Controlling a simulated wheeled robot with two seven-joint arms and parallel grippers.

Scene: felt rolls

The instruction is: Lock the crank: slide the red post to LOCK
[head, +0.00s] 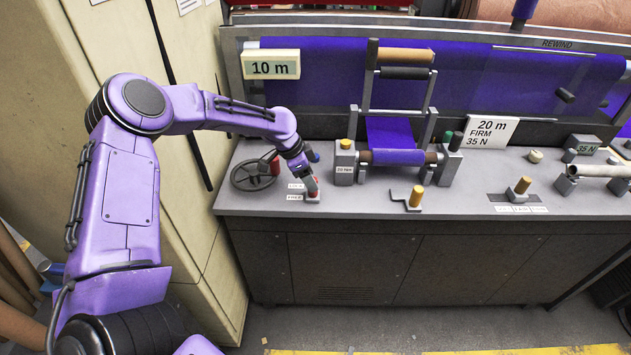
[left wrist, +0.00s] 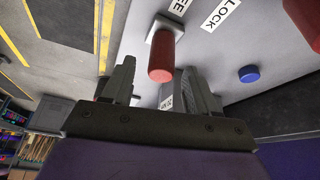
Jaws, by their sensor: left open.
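The red post (head: 314,184) stands on a small grey block near the front left of the console. In the left wrist view the red post (left wrist: 160,57) is upright in its base, beside the FREE label (left wrist: 180,6); the LOCK label (left wrist: 220,15) lies farther right. My left gripper (head: 310,178) comes down at the post from above and partly hides it. In the wrist view its open fingers (left wrist: 152,88) lie on either side of the post's near end; contact cannot be told. The black crank wheel (head: 254,174) is just left of the post. My right gripper is not in view.
A red part (head: 275,166) sits at the crank wheel. A blue button (left wrist: 249,73) lies near the post. A cabinet (head: 170,120) stands close on the left.

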